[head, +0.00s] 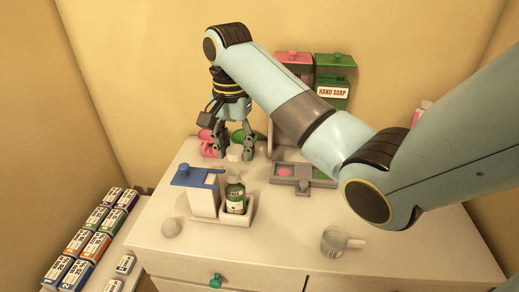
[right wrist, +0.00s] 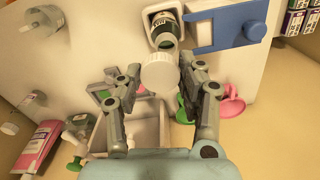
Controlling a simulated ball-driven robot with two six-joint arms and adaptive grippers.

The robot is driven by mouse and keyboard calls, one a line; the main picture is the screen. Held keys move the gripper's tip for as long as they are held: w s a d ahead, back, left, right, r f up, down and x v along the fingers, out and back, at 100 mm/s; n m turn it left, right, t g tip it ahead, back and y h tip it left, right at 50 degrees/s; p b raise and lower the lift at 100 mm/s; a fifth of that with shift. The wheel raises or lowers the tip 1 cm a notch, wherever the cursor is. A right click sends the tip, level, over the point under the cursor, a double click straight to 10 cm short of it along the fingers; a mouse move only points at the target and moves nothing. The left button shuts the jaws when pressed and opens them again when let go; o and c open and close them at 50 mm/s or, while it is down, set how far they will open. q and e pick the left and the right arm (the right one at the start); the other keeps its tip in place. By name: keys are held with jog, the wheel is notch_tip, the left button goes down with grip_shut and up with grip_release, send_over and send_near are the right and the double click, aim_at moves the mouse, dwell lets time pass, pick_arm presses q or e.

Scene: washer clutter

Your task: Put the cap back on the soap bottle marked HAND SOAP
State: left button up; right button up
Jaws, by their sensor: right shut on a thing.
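A green soap bottle (head: 236,197) with a pale label stands upright in a white tray on the counter. Its label is too small to read. My right gripper (head: 234,150) is above the counter, behind the bottle in the head view. It is shut on a round white cap, seen in the right wrist view (right wrist: 158,72) between the fingers (right wrist: 157,82). There the bottle (right wrist: 165,30) shows just beyond the cap, which partly overlaps it; contact cannot be told. HAND SOAP is readable on a sign on a green box (head: 333,91). My left gripper is not in view.
A white container with a blue lid (head: 197,177) stands left of the bottle. A pink mug (head: 209,147) and a green mug (head: 244,135) are close around the gripper. A clear cup (head: 335,240) sits at the front right. The counter's front middle is clear.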

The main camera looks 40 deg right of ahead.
jog(key=shift+w+a+r, duration=0.25)
jog(key=shift+w, duration=0.3)
jog(key=shift+f, duration=0.35)
jog(key=shift+d+f, duration=0.1)
jog(key=shift+f, duration=0.3)
notch_tip(320, 180, down, 2)
jog(key=shift+s+f, duration=0.1)
jog(key=shift+f, duration=0.75)
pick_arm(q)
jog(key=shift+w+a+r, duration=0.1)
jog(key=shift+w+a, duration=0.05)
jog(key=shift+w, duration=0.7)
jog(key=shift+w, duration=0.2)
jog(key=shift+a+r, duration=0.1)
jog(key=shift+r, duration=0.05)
pick_arm(e)
jog(key=shift+f, duration=0.1)
jog(key=shift+f, duration=0.9)
